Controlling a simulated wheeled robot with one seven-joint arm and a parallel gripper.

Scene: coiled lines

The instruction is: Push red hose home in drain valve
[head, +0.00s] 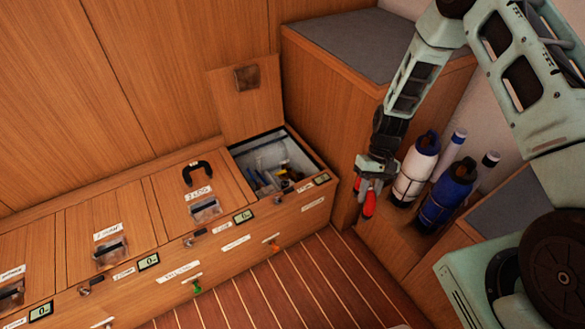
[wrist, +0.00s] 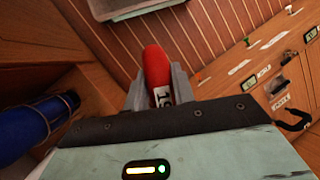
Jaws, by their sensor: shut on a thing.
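My gripper (head: 366,192) hangs at the right of the locker row, beside the bottles and clear of the bench front. It is shut on a red rounded piece, taken as the red hose (head: 369,206); only a short length shows. In the wrist view the red hose (wrist: 156,66) stands between the fingers (wrist: 155,92), with a white label near its base. On the bench front are small fittings, one orange (head: 274,246) and one green (head: 196,287). I cannot tell which is the drain valve. The hose end is apart from both.
An open locker (head: 270,165) holds mixed items, its lid raised. A white bottle (head: 415,170) and a blue bottle (head: 445,195) stand strapped right of my gripper. The blue bottle is close in the wrist view (wrist: 35,125). The slatted floor (head: 290,285) before the bench is clear.

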